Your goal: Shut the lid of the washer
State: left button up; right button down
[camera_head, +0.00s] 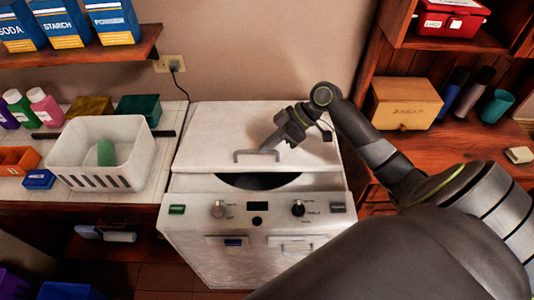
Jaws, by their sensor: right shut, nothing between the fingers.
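The white washer (200,230) stands in the middle, with knobs and buttons along its front panel. Its white lid (205,150) covers most of the top, and a dark gap over the drum opening (258,181) shows at the lid's front edge. A grey bar handle (256,152) sits near that edge. My right gripper (270,146) reaches in from the right and is shut and empty, its fingertips over the lid just by the handle. I cannot tell whether they touch it. My left gripper is not in view.
A white basket (101,160) with a green item stands on the tiled counter left of the washer. A wooden box (403,103) and several cups or bottles stand on the wooden shelf at right. Boxes sit on the upper left shelf (110,50). A plugged cord hangs behind.

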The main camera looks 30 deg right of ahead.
aim_at(256, 166)
jog(key=f+p, duration=0.1)
jog(key=a+f, duration=0.1)
jog(key=f, duration=0.1)
jog(key=shift+s+f+p, duration=0.1)
jog(key=shift+s+p, duration=0.1)
jog(key=shift+p, duration=0.15)
jog(key=shift+s+f, duration=0.15)
jog(key=shift+f, duration=0.45)
